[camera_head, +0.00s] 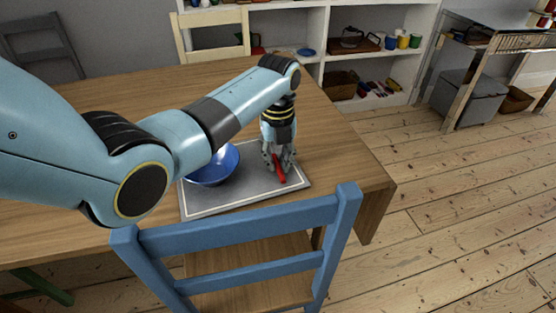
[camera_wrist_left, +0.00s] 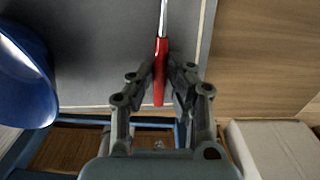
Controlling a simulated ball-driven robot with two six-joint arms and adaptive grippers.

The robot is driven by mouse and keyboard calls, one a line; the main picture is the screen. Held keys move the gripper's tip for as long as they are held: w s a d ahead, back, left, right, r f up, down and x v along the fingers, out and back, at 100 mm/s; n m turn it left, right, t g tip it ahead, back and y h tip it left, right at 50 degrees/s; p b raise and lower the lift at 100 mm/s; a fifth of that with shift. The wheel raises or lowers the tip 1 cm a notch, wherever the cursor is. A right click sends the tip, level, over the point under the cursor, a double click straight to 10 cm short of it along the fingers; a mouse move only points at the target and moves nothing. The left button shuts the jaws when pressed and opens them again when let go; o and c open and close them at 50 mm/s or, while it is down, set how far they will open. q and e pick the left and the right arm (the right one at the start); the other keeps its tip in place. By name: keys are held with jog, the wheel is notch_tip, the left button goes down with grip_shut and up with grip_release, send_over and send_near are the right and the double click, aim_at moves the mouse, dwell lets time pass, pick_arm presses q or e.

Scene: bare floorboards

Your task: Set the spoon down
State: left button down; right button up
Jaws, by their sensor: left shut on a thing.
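The spoon has a red handle (camera_head: 279,172) and a metal shaft; its handle also shows in the left wrist view (camera_wrist_left: 161,72), where the bowl end runs out of the top of the picture. My left gripper (camera_head: 280,165) points down over the right part of a grey placemat (camera_head: 237,199) on the table. In the left wrist view its fingers (camera_wrist_left: 163,72) are closed around the red handle. I cannot tell whether the spoon touches the mat. A blue bowl (camera_head: 213,168) stands on the mat to the left of the spoon. My right gripper is out of view.
The wooden table (camera_head: 340,160) has bare room right of the mat. A blue chair (camera_head: 240,215) stands close in front. A cream chair (camera_head: 213,41) is behind the table. White shelves (camera_head: 366,65) hold several items at the back.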

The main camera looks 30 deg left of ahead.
pick_arm(q)
jog(key=c, duration=1.7)
grip_release()
jog(key=shift+f, duration=0.1)
jog(key=shift+c, duration=0.2)
jog(key=o, duration=0.5)
jog(key=shift+c, duration=0.2)
notch_tip(320, 180, up, 12)
jog(key=p, duration=0.1)
jog(key=shift+p, duration=0.3)
